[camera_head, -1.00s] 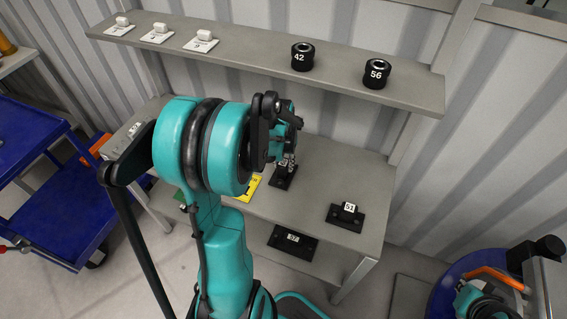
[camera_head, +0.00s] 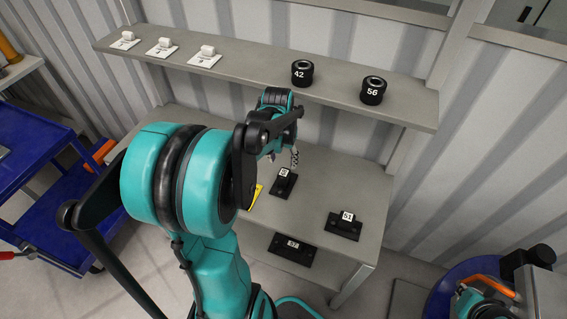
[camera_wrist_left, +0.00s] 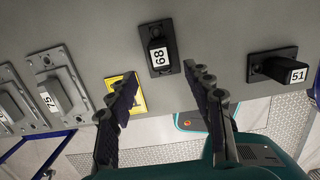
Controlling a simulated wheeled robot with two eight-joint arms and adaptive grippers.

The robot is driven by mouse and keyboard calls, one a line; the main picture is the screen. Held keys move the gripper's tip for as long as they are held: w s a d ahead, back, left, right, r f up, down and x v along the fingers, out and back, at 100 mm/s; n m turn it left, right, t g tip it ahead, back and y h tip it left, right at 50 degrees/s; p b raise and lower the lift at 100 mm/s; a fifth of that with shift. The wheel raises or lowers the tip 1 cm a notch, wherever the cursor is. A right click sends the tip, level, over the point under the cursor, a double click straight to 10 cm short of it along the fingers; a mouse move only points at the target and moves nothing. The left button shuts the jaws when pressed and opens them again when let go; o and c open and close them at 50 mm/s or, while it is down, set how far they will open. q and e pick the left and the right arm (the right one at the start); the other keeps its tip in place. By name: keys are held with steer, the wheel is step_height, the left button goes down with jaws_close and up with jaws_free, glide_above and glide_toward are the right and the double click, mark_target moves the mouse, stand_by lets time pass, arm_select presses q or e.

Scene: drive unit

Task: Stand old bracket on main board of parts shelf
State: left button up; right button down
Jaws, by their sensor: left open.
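A black bracket (camera_head: 284,183) with a white label stands on the main board (camera_head: 330,185) of the parts shelf. The left wrist view shows it too (camera_wrist_left: 159,52), its label looking like 68. I take it for the old bracket; its base plate lies on the board. My left gripper (camera_head: 294,158) is just above and behind it in the head view. In the left wrist view the two fingers (camera_wrist_left: 163,82) are spread and empty, apart from the bracket.
Black bracket 51 (camera_head: 344,224) stands near the board's right front. The upper board (camera_head: 255,65) holds white parts and black cylinders 42 (camera_head: 302,73) and 56 (camera_head: 373,90). A yellow tag (camera_wrist_left: 122,92) lies left of the bracket.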

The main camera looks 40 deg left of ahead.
arm_select(q)
steer(key=s+d+r+n+t, duration=0.3)
steer(key=d+n, duration=0.7)
steer(key=n, duration=0.6)
steer(key=s+d+r+n+t, duration=0.2)
steer(key=s+d+r+n, duration=0.2)
steer(key=d+n, duration=0.6)
steer(key=r+n, duration=0.1)
steer(key=n, duration=0.5)
steer(key=shift+s+d+t+p, duration=0.3)
steer(key=shift+d+t+p, duration=0.05)
steer(key=shift+t, duration=0.05)
